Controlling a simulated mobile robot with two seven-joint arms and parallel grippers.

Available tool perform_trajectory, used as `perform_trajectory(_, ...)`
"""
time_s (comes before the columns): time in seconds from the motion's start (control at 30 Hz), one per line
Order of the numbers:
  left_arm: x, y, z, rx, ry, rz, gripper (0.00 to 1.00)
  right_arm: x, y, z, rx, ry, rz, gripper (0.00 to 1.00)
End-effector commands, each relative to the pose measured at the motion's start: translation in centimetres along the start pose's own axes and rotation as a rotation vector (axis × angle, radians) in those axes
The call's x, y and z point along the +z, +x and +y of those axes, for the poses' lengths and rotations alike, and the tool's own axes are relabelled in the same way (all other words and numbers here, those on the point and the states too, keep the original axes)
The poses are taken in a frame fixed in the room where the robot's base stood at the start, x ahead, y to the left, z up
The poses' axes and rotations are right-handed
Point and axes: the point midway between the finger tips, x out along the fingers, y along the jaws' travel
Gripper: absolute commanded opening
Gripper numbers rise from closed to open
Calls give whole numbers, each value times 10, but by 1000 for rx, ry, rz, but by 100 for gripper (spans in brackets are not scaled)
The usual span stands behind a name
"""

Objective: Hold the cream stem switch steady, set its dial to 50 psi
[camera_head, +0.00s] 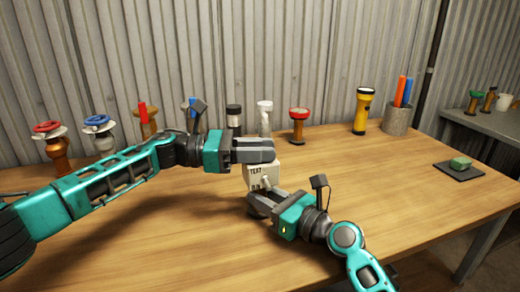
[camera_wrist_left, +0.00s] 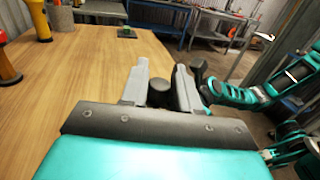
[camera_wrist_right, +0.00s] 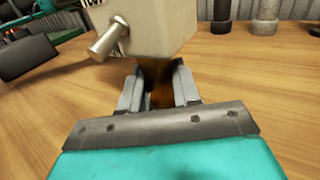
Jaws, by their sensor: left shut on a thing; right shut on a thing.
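The cream stem switch (camera_head: 262,178) stands near the middle of the table, with printed text on its front. In the right wrist view its cream box (camera_wrist_right: 165,28) has a metal lever (camera_wrist_right: 108,40) and a brown stem (camera_wrist_right: 160,80) below. My right gripper (camera_head: 258,203) is shut on that stem, under the box; its fingers (camera_wrist_right: 158,92) flank it. My left gripper (camera_head: 270,152) is at the top of the box. In the left wrist view its fingers (camera_wrist_left: 160,85) are shut on a round dark dial (camera_wrist_left: 160,95). The dial's reading cannot be seen.
Behind stand a red-wheel valve (camera_head: 47,127), a blue-wheel valve (camera_head: 98,120), a red-topped fitting (camera_head: 299,115), a yellow flashlight (camera_head: 362,110) and a grey pen cup (camera_head: 397,121). A green block (camera_head: 460,162) lies on a dark pad at right.

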Motion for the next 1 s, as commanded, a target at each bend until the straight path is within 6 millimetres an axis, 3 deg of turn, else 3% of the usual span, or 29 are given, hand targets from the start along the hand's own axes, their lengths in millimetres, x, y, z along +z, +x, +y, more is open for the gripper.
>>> perform_trajectory(0.5,2,1,3,-226,6,-1,0,-2,0,3,7,-3,4,0)
perform_trajectory(1.0,2,0,0,-298,1,-3,0,-2,0,3,7,-3,5,0)
